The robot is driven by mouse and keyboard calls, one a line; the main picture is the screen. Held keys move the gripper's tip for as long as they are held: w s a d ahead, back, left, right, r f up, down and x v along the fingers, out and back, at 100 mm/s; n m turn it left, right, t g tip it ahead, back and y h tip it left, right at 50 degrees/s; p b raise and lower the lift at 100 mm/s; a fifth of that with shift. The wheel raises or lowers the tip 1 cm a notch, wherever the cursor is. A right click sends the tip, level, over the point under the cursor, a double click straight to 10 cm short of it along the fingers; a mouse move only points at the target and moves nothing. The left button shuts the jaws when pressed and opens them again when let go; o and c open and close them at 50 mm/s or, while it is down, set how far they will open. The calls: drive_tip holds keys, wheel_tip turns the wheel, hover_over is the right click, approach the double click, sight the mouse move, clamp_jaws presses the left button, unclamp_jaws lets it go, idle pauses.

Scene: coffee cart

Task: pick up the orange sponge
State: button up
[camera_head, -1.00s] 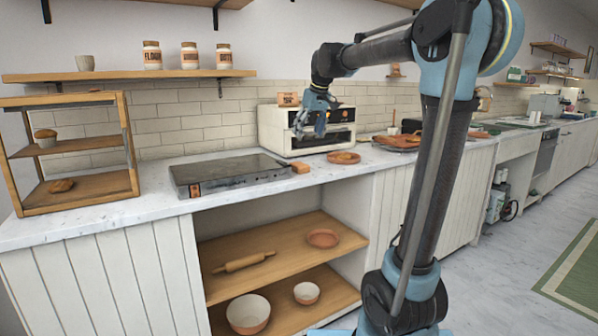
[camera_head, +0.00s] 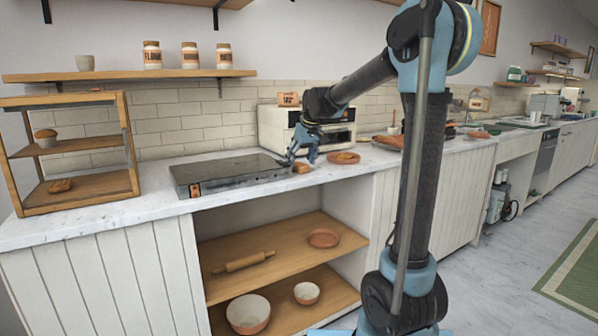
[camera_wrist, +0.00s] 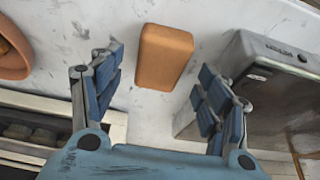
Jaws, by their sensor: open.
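The orange sponge (camera_wrist: 163,57) lies flat on the marble counter, a plain rounded block. In the wrist view it sits between and a little beyond the fingertips of my gripper (camera_wrist: 160,75), apart from both. My gripper is open and empty, with blue segmented fingers. In the head view my gripper (camera_head: 303,155) is low over the counter, just above the sponge (camera_head: 302,168), and partly hides it.
The black-topped grill plate (camera_head: 230,172) is close on the sponge's left. A terracotta dish (camera_head: 344,158) is on its right. The white oven (camera_head: 275,130) stands behind. Bare counter (camera_head: 150,207) runs along the front edge.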

sight(300, 164)
drive_tip(key=shift+x, duration=0.95)
drive_tip(key=c, duration=0.9)
drive_tip(key=shift+c, duration=0.2)
drive_tip(key=shift+r, duration=0.15)
wheel_tip(300, 164, up, 10)
